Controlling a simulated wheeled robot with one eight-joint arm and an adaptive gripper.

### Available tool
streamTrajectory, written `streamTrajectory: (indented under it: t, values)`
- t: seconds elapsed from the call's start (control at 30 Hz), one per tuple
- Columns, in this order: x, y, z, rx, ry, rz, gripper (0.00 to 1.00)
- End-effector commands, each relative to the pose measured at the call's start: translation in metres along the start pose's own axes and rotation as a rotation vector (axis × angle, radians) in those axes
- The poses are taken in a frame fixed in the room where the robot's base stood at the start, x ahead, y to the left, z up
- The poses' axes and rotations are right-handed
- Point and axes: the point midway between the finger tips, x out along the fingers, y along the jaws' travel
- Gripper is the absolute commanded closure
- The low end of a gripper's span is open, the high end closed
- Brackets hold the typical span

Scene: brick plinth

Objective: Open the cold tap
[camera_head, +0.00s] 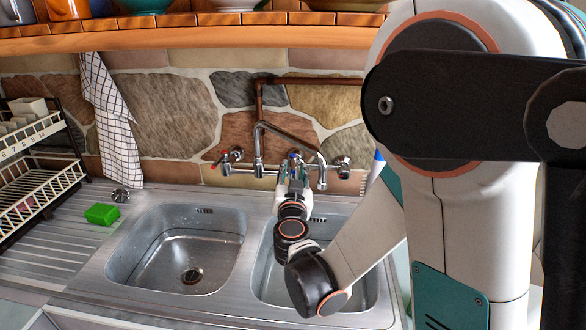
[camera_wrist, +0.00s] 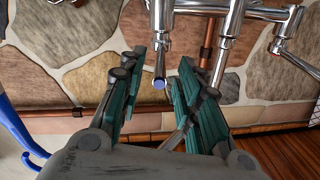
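The cold tap has a blue-tipped lever (camera_head: 294,157) on the right part of the chrome wall mixer (camera_head: 258,168). In the wrist view the blue tip (camera_wrist: 159,84) points toward the camera, at the end of a chrome lever. My gripper (camera_head: 292,178) is in front of this tap, over the right basin. In the wrist view my gripper (camera_wrist: 161,66) has its two green fingers apart, one on each side of the lever. No clear contact shows between fingers and lever. In the head view my gripper partly covers the tap.
A red-marked hot tap (camera_head: 226,158) is to the left. The spout (camera_head: 320,170) hangs just right of the cold tap. Two steel basins (camera_head: 180,245) lie below. A green sponge (camera_head: 102,214), dish rack (camera_head: 40,165) and checked towel (camera_head: 110,120) are at left. A wooden shelf (camera_head: 190,36) runs above.

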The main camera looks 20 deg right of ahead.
Motion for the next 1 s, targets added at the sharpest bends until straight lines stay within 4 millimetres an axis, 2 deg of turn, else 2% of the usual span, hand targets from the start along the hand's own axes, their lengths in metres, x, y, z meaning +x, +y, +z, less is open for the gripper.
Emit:
streamTrajectory:
  t: [0.03, 0.2, 0.4, 0.57, 0.8, 0.83, 0.97, 1.0]
  values:
    - [-0.012, -0.001, 0.0, 0.0, 0.0, -0.002, 0.69]
    - [-0.047, -0.001, 0.0, 0.0, -0.001, -0.002, 0.69]
    - [-0.074, -0.001, 0.0, 0.0, -0.001, -0.002, 0.69]
    - [-0.083, 0.0, 0.0, 0.0, 0.0, 0.0, 0.69]
    - [-0.084, 0.0, 0.0, 0.0, 0.0, 0.0, 0.69]
    - [-0.084, 0.0, 0.0, 0.0, 0.0, 0.0, 0.71]
    - [-0.083, -0.002, 0.0, -0.029, 0.0, 0.003, 1.0]
    - [-0.083, -0.004, -0.001, -0.059, 0.0, 0.007, 1.0]
